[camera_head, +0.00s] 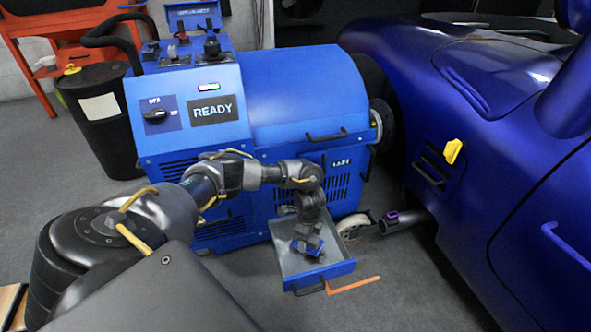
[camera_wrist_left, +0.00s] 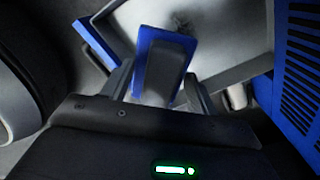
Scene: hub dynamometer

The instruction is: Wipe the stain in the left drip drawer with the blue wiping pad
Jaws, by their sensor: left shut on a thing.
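The left drip drawer (camera_head: 291,265) is pulled out at the foot of the blue machine, with a grey inside and a blue front. It also shows in the left wrist view (camera_wrist_left: 228,38). My left gripper (camera_head: 308,238) points down into the drawer. It is shut on the wiping pad, a blue pad with a dark grey grip block, which shows between the fingers in the left wrist view (camera_wrist_left: 148,45). The pad is over the drawer floor; I cannot tell whether it touches it. My right gripper is in neither view.
The blue dynamometer (camera_head: 290,95) with its READY panel stands behind the drawer. A blue car (camera_head: 480,150) with a yellow tab (camera_head: 453,151) is at the right. An exhaust pipe (camera_head: 400,220) is right of the drawer. A dark bin (camera_head: 105,120) stands at the left.

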